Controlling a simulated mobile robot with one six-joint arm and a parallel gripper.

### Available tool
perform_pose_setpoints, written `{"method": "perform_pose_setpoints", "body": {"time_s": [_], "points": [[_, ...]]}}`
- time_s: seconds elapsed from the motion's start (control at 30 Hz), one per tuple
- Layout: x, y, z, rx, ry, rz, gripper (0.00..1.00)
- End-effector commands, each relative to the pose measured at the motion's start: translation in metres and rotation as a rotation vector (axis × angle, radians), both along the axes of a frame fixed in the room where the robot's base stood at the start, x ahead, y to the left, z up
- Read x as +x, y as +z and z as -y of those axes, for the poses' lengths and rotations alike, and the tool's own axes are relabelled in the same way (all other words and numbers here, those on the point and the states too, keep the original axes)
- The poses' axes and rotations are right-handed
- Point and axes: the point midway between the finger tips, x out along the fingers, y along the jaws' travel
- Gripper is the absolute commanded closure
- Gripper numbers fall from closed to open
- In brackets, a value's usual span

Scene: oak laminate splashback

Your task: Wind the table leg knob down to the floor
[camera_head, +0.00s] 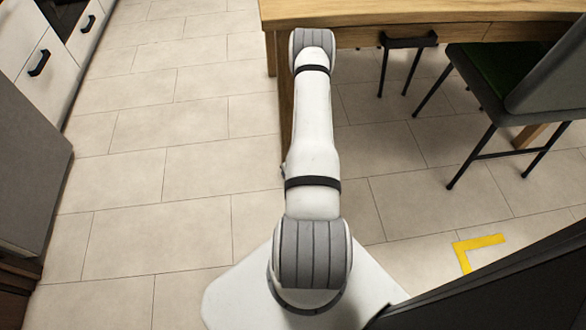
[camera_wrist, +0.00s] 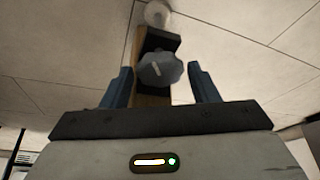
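In the wrist view a grey-blue lobed knob (camera_wrist: 161,70) with a pale line on its face sits on a black bracket (camera_wrist: 158,40) on the wooden table leg (camera_wrist: 141,98). A pale round foot (camera_wrist: 157,14) shows past the bracket at the leg's end; whether it touches the floor I cannot tell. My gripper (camera_wrist: 159,75) is open, with one blue finger on each side of the knob and a visible gap on both sides. In the head view the wooden table (camera_head: 420,12) is at the top; my arm hides the knob and gripper.
A chair (camera_head: 490,85) with a green seat and thin black legs stands right of the table leg. White cabinets (camera_head: 45,70) and a grey unit (camera_head: 30,160) line the left. Tiled floor (camera_head: 170,150) between is clear.

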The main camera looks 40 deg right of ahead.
Motion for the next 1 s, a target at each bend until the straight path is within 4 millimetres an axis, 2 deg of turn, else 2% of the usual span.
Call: {"method": "perform_pose_setpoints", "body": {"time_s": [0.03, 0.37, 0.67, 1.0], "points": [[-0.0001, 0.0001, 0.0001, 0.0, 0.0, 0.0, 0.5], [-0.0004, 0.0001, 0.0004, 0.0, -0.001, 0.0, 0.77], [-0.0003, -0.0001, -0.0005, 0.0, -0.04, -0.001, 0.77], [0.0004, -0.0001, -0.0039, 0.0, -0.262, -0.001, 0.77]]}}
